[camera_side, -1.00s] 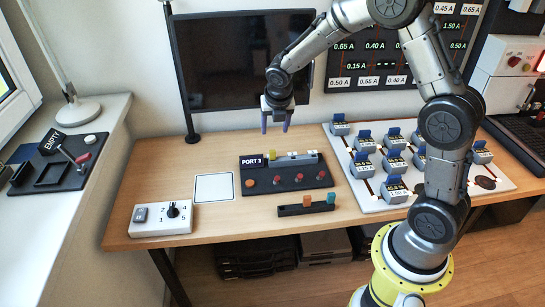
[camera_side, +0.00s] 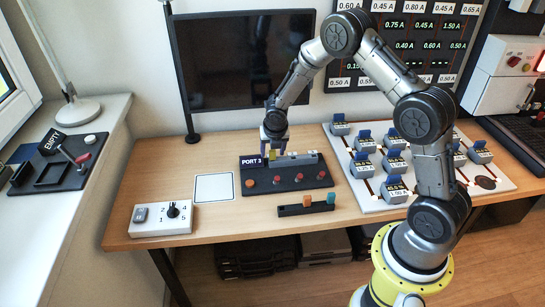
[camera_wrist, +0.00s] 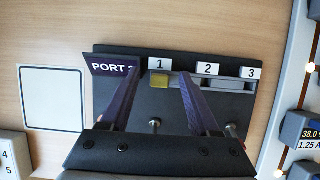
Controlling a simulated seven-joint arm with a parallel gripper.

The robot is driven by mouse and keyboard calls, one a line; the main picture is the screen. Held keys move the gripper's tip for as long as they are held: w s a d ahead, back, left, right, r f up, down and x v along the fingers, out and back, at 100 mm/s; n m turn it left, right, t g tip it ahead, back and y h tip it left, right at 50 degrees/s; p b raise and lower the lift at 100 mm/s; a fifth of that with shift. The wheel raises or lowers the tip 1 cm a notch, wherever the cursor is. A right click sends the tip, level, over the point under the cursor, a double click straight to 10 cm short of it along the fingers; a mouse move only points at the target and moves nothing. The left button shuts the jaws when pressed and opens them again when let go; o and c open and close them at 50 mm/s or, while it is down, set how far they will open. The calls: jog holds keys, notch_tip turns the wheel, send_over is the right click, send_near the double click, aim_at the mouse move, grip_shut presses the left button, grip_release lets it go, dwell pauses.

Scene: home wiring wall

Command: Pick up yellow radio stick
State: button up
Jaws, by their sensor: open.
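The yellow radio stick (camera_side: 271,157) sits in the port panel (camera_side: 288,184), at the slot labelled 1, near the PORT 3 sign. In the wrist view, the yellow stick (camera_wrist: 158,81) shows as a small block between my two fingertips, below the label 1. My gripper (camera_side: 274,151) is open and points down at the panel's back left. In the wrist view, my gripper (camera_wrist: 160,82) has one finger on each side of the stick, with visible space on both sides. Whether the fingertips are level with the stick is hard to tell.
Slots labelled 2 (camera_wrist: 207,69) and 3 (camera_wrist: 251,73) lie right of the stick. Several knobs line the panel front. A dark holder (camera_side: 291,211) carries an orange and a teal stick. A white square (camera_side: 214,187) and dial box (camera_side: 161,219) lie left. The monitor (camera_side: 243,60) stands behind.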

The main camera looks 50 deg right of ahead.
jog(key=shift+w+d+f, duration=0.1)
jog(key=shift+w+f, duration=0.05)
jog(key=shift+f, duration=0.25)
grip_shut()
jog(key=shift+r, duration=0.1)
